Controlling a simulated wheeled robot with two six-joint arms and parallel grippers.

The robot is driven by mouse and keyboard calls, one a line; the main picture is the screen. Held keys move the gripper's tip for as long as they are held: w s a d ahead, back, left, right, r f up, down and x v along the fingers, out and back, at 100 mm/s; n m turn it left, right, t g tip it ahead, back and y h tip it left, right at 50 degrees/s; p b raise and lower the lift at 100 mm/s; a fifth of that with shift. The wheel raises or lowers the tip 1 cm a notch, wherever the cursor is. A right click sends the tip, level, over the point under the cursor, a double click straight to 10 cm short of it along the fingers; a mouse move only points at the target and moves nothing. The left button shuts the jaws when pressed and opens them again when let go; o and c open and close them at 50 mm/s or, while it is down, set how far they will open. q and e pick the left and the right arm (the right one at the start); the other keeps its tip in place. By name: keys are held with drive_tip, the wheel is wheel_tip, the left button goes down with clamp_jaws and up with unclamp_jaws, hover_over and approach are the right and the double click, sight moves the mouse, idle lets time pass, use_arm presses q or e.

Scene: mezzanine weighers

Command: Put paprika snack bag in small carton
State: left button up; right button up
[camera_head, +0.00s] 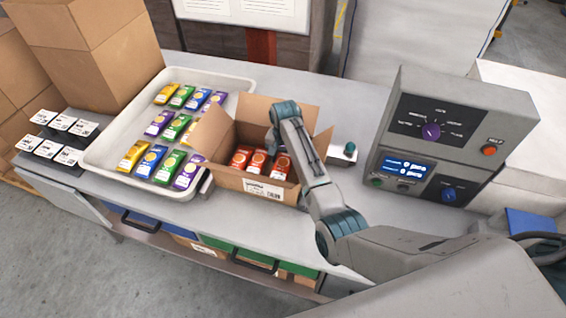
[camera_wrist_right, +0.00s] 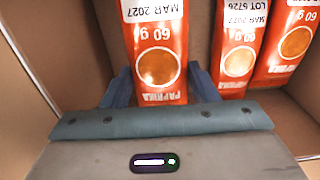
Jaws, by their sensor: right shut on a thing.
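The small carton (camera_head: 228,179) stands open on the bench, with its flaps folded out and a white label on its front. Several orange-red paprika snack bags (camera_head: 242,158) stand inside it, partly hidden by my right arm. In the right wrist view, my right gripper (camera_wrist_right: 160,72) is shut on a paprika snack bag (camera_wrist_right: 152,30), with one blue finger on each side. This held bag is inside the carton, beside two other paprika bags (camera_wrist_right: 237,50). I cannot tell whether it touches the carton floor. My left gripper is not in view.
A white tray (camera_head: 98,157) of purple, green, blue and yellow bags lies left of the carton. A grey weigher console (camera_head: 440,135) stands at the right. Small black label stands (camera_head: 62,123) and large cardboard boxes (camera_head: 100,70) are at the far left.

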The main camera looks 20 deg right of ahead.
sight(284, 165)
wheel_tip(284, 165, down, 3)
drive_tip(key=shift+w+r+p, duration=0.1)
drive_tip(key=shift+r+p, duration=0.05)
drive_tip(key=shift+p, duration=0.15)
drive_tip(key=shift+f, duration=0.45)
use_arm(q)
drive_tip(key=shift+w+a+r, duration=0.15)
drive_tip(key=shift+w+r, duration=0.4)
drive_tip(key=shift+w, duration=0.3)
use_arm(e)
drive_tip(key=o, duration=1)
drive_tip(key=shift+f, duration=0.1)
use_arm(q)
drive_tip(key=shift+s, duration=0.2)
